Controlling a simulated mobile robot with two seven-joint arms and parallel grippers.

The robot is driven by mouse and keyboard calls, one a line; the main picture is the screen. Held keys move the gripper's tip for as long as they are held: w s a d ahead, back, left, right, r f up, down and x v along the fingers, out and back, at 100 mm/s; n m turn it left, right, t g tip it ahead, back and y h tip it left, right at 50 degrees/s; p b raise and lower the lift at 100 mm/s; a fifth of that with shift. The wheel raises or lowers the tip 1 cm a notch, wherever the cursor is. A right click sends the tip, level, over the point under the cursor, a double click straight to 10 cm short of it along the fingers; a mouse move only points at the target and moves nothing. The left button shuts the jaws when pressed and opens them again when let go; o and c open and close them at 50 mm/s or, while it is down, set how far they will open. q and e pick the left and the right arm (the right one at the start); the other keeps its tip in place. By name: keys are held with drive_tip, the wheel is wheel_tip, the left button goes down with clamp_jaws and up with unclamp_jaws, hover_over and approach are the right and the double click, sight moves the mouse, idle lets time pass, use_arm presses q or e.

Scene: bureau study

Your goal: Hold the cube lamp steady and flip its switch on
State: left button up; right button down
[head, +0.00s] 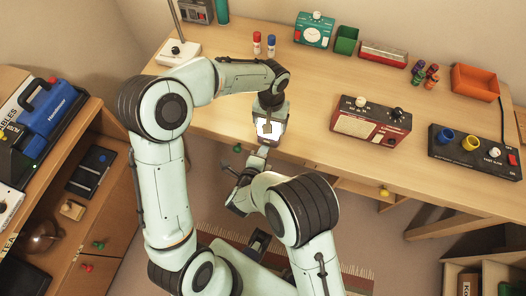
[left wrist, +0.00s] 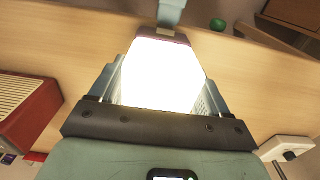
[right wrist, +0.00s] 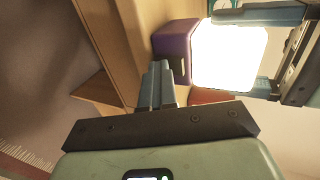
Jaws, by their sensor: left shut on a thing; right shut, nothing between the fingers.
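The cube lamp (head: 264,128) is at the front edge of the desk, and its white cube glows brightly. In the left wrist view the glowing cube (left wrist: 160,78) sits between the two fingers of my left gripper (head: 271,108), which is shut on it.
A red radio-like box (head: 371,122) stands right of the lamp, and a black box with coloured cups (head: 472,150) farther right. A white switch box (head: 178,53) is at the back left. Glue sticks (head: 264,44) stand behind. The desk between is largely clear.

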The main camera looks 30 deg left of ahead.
drive_tip(key=shift+w+r, duration=0.1)
drive_tip(key=shift+r, duration=0.5)
drive_tip(key=v, duration=1)
drive_tip(key=shift+f, duration=0.15)
drive_tip(key=shift+s+d+f, duration=0.1)
drive_tip(key=shift+s+f, duration=0.25)
drive_tip(key=shift+f, duration=0.4)
drive_tip(key=shift+w, duration=0.1)
